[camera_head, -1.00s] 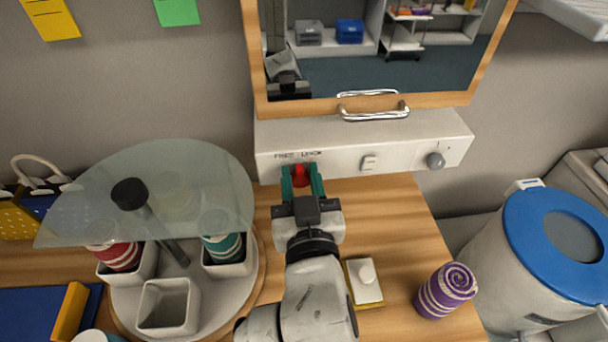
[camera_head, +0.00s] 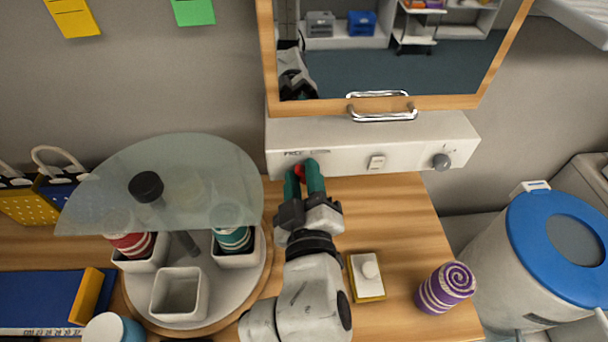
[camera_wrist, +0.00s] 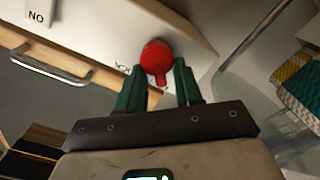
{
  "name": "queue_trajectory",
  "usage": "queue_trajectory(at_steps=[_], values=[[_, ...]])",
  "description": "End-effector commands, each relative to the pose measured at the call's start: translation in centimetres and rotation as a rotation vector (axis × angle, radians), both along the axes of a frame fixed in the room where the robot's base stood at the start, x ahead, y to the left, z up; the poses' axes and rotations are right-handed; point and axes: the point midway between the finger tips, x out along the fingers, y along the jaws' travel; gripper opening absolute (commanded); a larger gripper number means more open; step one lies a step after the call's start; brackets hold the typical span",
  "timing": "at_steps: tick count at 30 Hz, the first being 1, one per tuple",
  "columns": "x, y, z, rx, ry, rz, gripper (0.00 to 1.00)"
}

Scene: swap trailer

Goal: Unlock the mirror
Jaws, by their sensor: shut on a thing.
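The mirror (camera_head: 400,70) has a wooden frame and a metal handle (camera_head: 382,108) at its lower edge. It stands above a white panel (camera_head: 410,153) marked with FREE at its left end. A red knob (camera_wrist: 156,60) sits on that panel; it shows in the head view only partly, between the fingers. My gripper (camera_head: 305,172) is at the panel's left end with its green fingers shut on the red knob. In the wrist view the gripper (camera_wrist: 160,85) has a finger on either side of the knob's narrow part.
The panel also bears a white switch (camera_head: 377,162) and a grey knob (camera_head: 441,161). A glass-topped round stand (camera_head: 95,205) with cups is close on the left. A soap-like block (camera_head: 367,277), a purple striped roll (camera_head: 446,288) and a blue-lidded bin (camera_head: 560,240) are to the right.

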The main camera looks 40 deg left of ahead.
Motion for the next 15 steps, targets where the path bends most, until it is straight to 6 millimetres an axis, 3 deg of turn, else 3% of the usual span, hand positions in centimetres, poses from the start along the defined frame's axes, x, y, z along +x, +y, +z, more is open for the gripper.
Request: queue_trajectory(at_steps=[14, 15], values=[[-0.01, 0.01, -0.08, -0.011, -0.01, 0.0, 0.04], [-0.02, 0.01, -0.08, -0.011, -0.01, 0.0, 0.37]])
